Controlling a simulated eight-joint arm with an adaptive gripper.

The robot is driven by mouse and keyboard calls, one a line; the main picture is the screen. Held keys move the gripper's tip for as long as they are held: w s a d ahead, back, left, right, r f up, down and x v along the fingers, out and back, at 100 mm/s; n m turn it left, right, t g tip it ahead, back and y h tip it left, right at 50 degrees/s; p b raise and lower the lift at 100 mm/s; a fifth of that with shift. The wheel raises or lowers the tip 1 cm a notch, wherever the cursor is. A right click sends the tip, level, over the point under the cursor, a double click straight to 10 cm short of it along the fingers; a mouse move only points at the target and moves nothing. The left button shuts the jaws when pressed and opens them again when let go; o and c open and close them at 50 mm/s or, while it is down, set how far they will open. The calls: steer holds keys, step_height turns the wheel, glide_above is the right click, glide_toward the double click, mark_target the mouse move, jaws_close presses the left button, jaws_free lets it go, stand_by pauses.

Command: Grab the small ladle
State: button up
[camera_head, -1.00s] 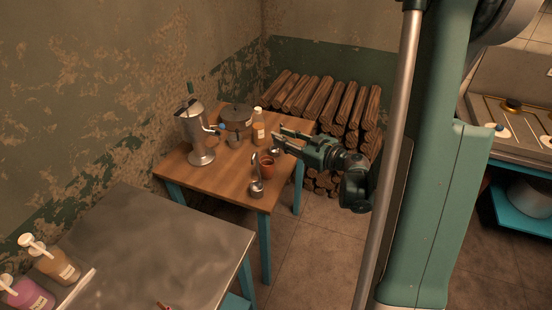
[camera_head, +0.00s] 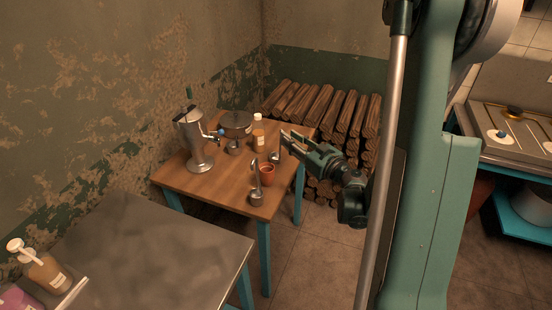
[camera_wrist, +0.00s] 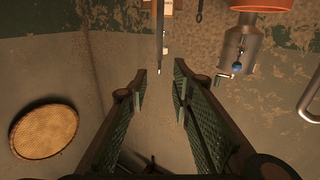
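Ladle-like utensils with upright handles stand on the wooden table (camera_head: 205,187). One ladle (camera_head: 257,198) is near the table's front corner. A smaller-looking one (camera_head: 274,157) stands behind the brown cup (camera_head: 267,170), close to my gripper (camera_head: 288,139). I cannot tell for certain which is the small ladle. My gripper is at the table's right side, above its edge, with its fingers apart. In the wrist view, nothing is between the open fingers (camera_wrist: 161,88). A thin upright rod (camera_wrist: 160,28), perhaps a ladle handle, shows beyond the fingertips.
Stacked logs (camera_head: 325,108) lie behind the gripper. A metal-topped table (camera_head: 150,240) stands in front.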

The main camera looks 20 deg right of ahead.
steer(key=shift+w+a, duration=0.15)
steer(key=shift+w, duration=0.45)
steer(key=shift+w, duration=0.1)
steer(key=shift+b+x, duration=0.5)
steer(key=shift+x, duration=2)
steer(key=shift+c, duration=0.7)
jaws_close()
